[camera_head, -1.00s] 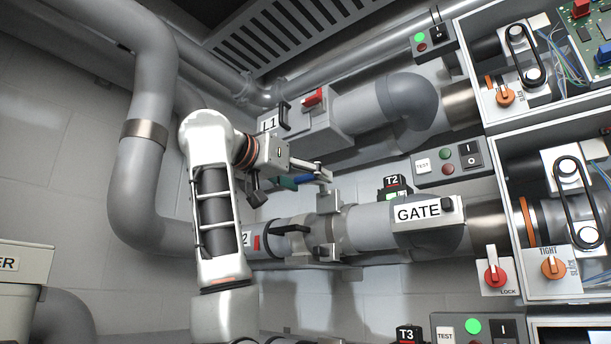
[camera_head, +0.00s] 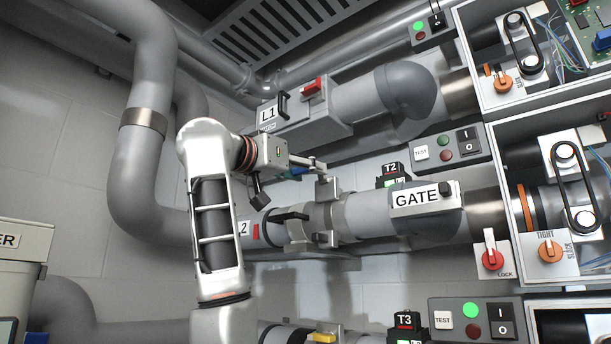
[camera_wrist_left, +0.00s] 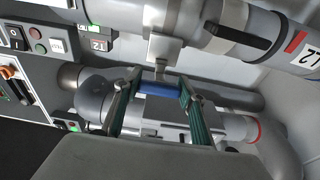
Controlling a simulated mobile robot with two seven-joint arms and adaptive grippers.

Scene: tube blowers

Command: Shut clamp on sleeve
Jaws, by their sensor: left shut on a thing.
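The grey clamp (camera_head: 328,189) is a band with a raised block around the sleeve (camera_head: 302,224) on the middle pipe, left of the GATE housing. In the left wrist view the clamp's tab (camera_wrist_left: 163,49) hangs down to a blue bar (camera_wrist_left: 158,88). My left gripper (camera_head: 316,166) reaches in just above the clamp. Its green fingers (camera_wrist_left: 152,92) stand on either side of the blue bar and are shut on it. Whether the tab and bar are joined is unclear. A black handle (camera_head: 290,216) sits on the sleeve. The right gripper is out of view.
The GATE housing (camera_head: 430,205) and T2 box (camera_head: 391,174) stand to the right. The L1 box (camera_head: 283,119) with a red switch lies behind the gripper. Open control cabinets (camera_head: 497,185) fill the right side. Another pipe with a yellow part (camera_head: 322,338) runs below.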

